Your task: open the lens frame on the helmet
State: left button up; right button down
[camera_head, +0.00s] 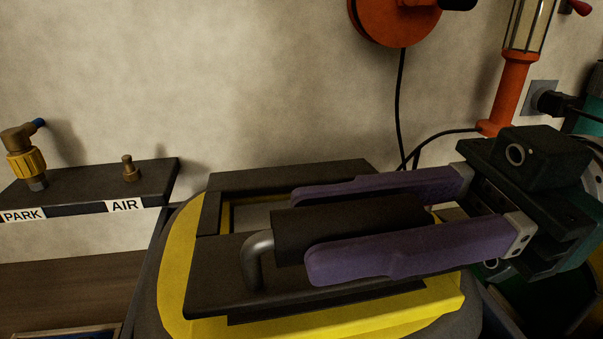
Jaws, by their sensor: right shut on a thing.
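The helmet (175,270) is yellow with dark sides and sits at the lower middle. Its lens frame (215,275) is a dark, flat rectangular piece on the yellow face. A gap with a pale surface inside shows between the frame's front part and its rear bar. A grey bent rod (257,258) rises from the frame and carries a dark cylindrical grip (345,225). My right gripper (305,232) comes in from the right, its two purple fingers shut on the grip, one on each side. The fingers hide part of the frame. My left gripper is not in view.
A dark shelf (85,188) with PARK and AIR labels stands at the left, holding a brass-and-yellow fitting (25,160) and a small brass knob (131,168). An orange reel (390,18) and an orange lamp-like column (513,85) are at the back. Black hoses hang behind my gripper.

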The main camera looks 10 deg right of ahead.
pick_arm(q)
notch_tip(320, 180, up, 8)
jog(key=p, duration=0.6)
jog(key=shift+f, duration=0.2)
pick_arm(e)
jog(key=w+r+m, duration=0.4)
jog(key=w+r, duration=0.1)
jog(key=r, duration=0.3)
jog(key=shift+w, duration=0.4)
jog(key=c, duration=0.6)
grip_release()
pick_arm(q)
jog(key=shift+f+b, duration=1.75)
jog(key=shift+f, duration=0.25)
pick_arm(e)
jog(key=d, duration=1)
